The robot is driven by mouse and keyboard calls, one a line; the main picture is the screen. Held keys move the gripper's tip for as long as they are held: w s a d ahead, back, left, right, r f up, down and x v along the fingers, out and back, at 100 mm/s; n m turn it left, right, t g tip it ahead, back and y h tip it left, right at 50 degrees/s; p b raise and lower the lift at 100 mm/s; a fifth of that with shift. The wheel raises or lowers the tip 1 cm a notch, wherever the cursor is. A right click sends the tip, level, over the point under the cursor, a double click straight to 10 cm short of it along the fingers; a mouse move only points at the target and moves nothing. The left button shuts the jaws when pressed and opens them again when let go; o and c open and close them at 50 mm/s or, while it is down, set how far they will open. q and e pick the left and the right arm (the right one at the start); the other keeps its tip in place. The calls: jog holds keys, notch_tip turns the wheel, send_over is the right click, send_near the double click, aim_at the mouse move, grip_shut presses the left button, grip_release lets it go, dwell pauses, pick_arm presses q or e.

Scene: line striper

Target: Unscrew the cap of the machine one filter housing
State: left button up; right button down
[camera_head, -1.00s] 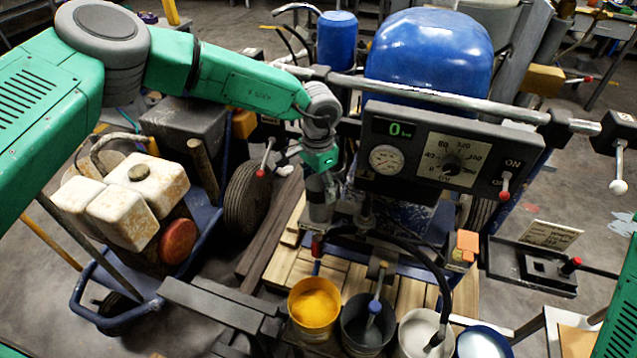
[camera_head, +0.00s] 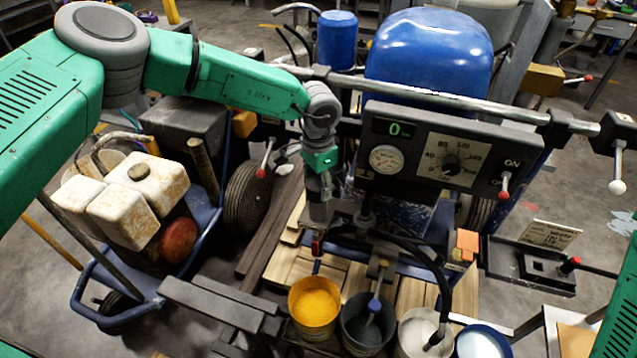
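My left arm comes in from the left, and its wrist hangs down just left of the gauge panel (camera_head: 452,157). My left gripper (camera_head: 321,198) is below the green wrist piece, small and dark, by a grey upright cylindrical part at the front of the machine. The fingers blend into that part, so I cannot tell whether they are open, shut or around a cap. The filter housing and its cap cannot be told apart clearly there. A small red part (camera_head: 317,246) shows just beneath. My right gripper is out of view; only green arm casing shows at the right edge.
A long metal handlebar (camera_head: 430,96) crosses behind the panel, with a blue tank (camera_head: 430,55) beyond. Open buckets, one with yellow paint (camera_head: 314,305), stand below the gripper. A red-knobbed lever (camera_head: 263,165) stands close left. A black hose curves right of the gripper.

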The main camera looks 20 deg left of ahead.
pick_arm(q)
jog(key=shift+r+n+p, duration=0.15)
jog(key=shift+n+p, duration=0.35)
jog(key=shift+n, duration=1.9)
jog(key=n+p, duration=0.1)
jog(key=n, duration=0.2)
jog(key=shift+n, duration=0.7)
jog(key=n+p, duration=0.1)
jog(key=n, duration=0.3)
jog(key=shift+n, duration=0.3)
